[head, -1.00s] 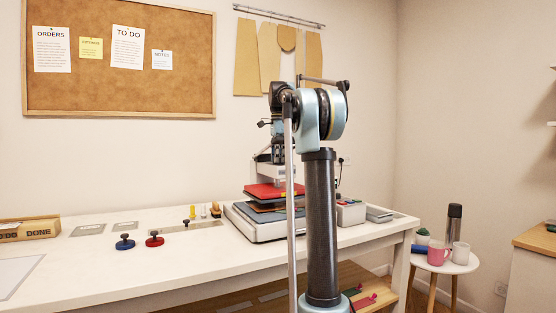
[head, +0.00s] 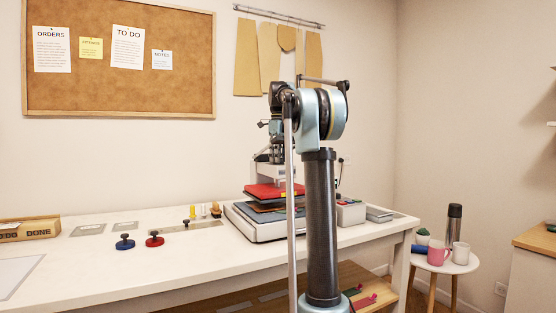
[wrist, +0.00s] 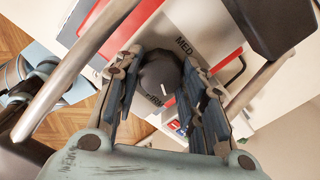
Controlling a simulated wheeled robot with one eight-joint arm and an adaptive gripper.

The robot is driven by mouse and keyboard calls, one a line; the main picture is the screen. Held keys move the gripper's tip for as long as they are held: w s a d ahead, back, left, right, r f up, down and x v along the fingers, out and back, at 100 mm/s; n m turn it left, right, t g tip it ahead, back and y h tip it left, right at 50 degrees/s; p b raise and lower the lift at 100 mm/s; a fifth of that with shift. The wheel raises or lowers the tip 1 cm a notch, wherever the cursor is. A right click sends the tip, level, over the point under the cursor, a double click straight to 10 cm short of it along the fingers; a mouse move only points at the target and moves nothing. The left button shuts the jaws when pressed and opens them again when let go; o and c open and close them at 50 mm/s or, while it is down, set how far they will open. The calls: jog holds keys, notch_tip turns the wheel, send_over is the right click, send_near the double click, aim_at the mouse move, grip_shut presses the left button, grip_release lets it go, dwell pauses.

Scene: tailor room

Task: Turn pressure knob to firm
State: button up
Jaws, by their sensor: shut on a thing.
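The dark round pressure knob (wrist: 158,74) sits between the fingers of my gripper (wrist: 161,76) in the wrist view. The fingers are closed on its two sides. A short white mark shows on the knob's lower right part. The label MED (wrist: 184,46) is above right of the knob. The label FIRM (wrist: 154,102) is below it, partly covered. I cannot tell exactly which label the mark lines up with. In the head view the press (head: 262,226) stands on the table, and my arm hides the knob.
The white table (head: 130,270) also holds a blue knobbed disc (head: 124,244), a red knobbed disc (head: 154,240) and a wooden box (head: 30,229). A small round stool (head: 447,263) with mugs and a flask stands at the right. The table's front left is mostly clear.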

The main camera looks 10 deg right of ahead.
jog(key=shift+w+m, duration=0.15)
jog(key=shift+m, duration=0.15)
dwell(0.4)
jog(key=o, duration=1)
jog(key=shift+f, duration=0.1)
jog(key=shift+o, duration=0.4)
jog(key=shift+r, duration=0.2)
notch_tip(320, 180, up, 12)
jog(key=shift+f, duration=0.2)
